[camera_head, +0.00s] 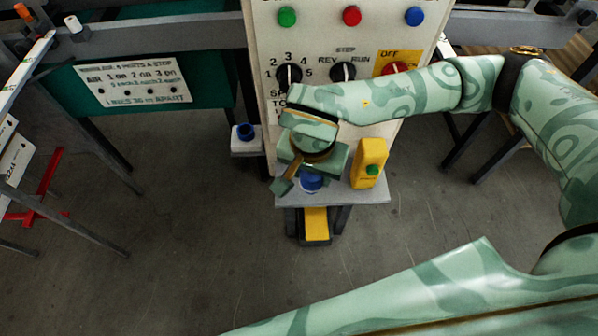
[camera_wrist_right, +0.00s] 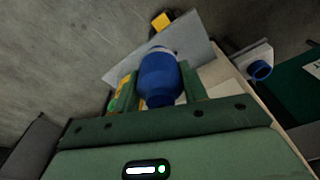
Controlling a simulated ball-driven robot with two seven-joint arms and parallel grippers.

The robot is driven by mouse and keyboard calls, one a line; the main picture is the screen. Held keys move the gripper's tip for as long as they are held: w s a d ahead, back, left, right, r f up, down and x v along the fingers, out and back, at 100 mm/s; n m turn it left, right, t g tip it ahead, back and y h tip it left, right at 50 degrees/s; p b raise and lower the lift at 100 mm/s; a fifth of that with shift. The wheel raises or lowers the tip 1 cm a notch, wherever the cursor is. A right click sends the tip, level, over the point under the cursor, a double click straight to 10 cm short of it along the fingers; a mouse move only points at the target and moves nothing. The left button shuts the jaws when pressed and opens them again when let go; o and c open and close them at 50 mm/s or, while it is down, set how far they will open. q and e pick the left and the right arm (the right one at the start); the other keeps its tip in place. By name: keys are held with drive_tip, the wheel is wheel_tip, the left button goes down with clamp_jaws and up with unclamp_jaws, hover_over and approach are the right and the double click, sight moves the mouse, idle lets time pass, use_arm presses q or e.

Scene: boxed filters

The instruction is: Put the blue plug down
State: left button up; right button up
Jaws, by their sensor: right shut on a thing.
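My right gripper (camera_head: 304,180) points down in front of the control panel. It is shut on the blue plug (camera_head: 311,182), which shows below the gripper over a small grey shelf (camera_head: 345,195). In the right wrist view the plug (camera_wrist_right: 159,76) sits between the two green fingers (camera_wrist_right: 162,90), with the shelf (camera_wrist_right: 190,40) behind it. I cannot tell whether the plug touches the shelf. My left gripper is out of view.
A yellow box (camera_head: 369,157) with a green button stands on the shelf's right side. A blue hollow fitting (camera_head: 245,131) sits on a small white bracket (camera_head: 245,148) to the left. The panel (camera_head: 330,50) carries knobs and buttons. A yellow pedal (camera_head: 316,224) is below the shelf.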

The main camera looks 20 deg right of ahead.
drive_tip(key=w+f+b, duration=0.2)
drive_tip(key=w+f, duration=0.4)
drive_tip(key=shift+a+b, duration=0.1)
drive_tip(key=shift+b, duration=0.2)
drive_tip(key=shift+w+f, duration=0.25)
drive_tip(key=shift+f, duration=0.1)
wheel_tip(320, 180, down, 4)
drive_tip(key=shift+w+r+b, duration=0.15)
drive_tip(key=shift+r+b, duration=0.1)
drive_tip(key=shift+b, duration=0.9)
drive_tip(key=shift+r, duration=0.2)
drive_tip(key=shift+f, duration=0.15)
drive_tip(key=o, duration=1)
drive_tip(key=shift+o, duration=0.2)
